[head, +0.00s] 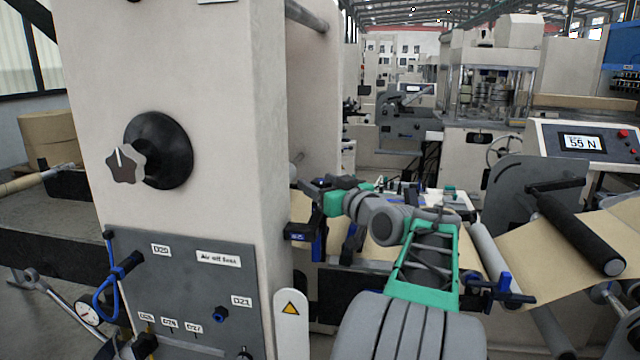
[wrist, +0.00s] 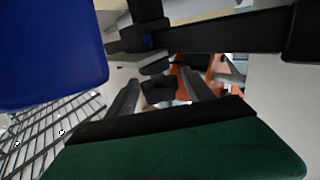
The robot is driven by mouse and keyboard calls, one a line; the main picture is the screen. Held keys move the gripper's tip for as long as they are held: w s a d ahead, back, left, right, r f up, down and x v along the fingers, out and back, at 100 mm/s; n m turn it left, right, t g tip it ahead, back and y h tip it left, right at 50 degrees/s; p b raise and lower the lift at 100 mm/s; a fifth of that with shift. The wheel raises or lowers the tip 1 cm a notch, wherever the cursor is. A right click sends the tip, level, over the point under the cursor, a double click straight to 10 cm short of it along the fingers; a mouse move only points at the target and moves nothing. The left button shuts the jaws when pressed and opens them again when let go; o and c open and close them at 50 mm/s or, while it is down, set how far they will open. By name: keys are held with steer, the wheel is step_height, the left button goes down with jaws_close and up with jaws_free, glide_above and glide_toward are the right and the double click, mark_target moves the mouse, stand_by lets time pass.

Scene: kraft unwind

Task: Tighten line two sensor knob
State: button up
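A dark star-shaped knob (head: 125,166) with a white pointer mark sits by a black round hub (head: 165,150) on the pale machine column. No readable label marks it as line two's sensor knob. My arm reaches up from the bottom to machine parts right of the column, well apart from this knob. In the wrist view my gripper (wrist: 160,77) has two grey fingers standing apart. A small dark shape (wrist: 160,90) shows between them; I cannot tell what it is or whether they touch it. In the head view the fingertips cannot be made out.
The pale column (head: 190,60) stands left of my arm. A grey panel (head: 180,290) below carries labels, a blue hose and a gauge (head: 88,314). A roller (head: 575,230) with brown web and a display (head: 582,142) reading 55 N are at right. Blue (wrist: 50,50) and black parts crowd the wrist view.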

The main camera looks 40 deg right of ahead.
steer(key=c, duration=1.2)
steer(key=shift+a+f+m+h+b, duration=0.15)
steer(key=shift+m+h+b, duration=0.25)
steer(key=shift+h+b, duration=0.35)
steer(key=shift+d+m+h+b, duration=0.2)
steer(key=shift+m+h+b, duration=0.1)
steer(key=shift+m+h, duration=0.15)
steer(key=o, duration=1.4)
steer(key=shift+s, duration=0.1)
steer(key=v, duration=0.2)
steer(key=b+v, duration=0.1)
steer(key=v, duration=0.4)
steer(key=shift+s+a+r+b, duration=0.15)
steer(key=shift+s+r+b, duration=0.2)
steer(key=shift+b, duration=0.05)
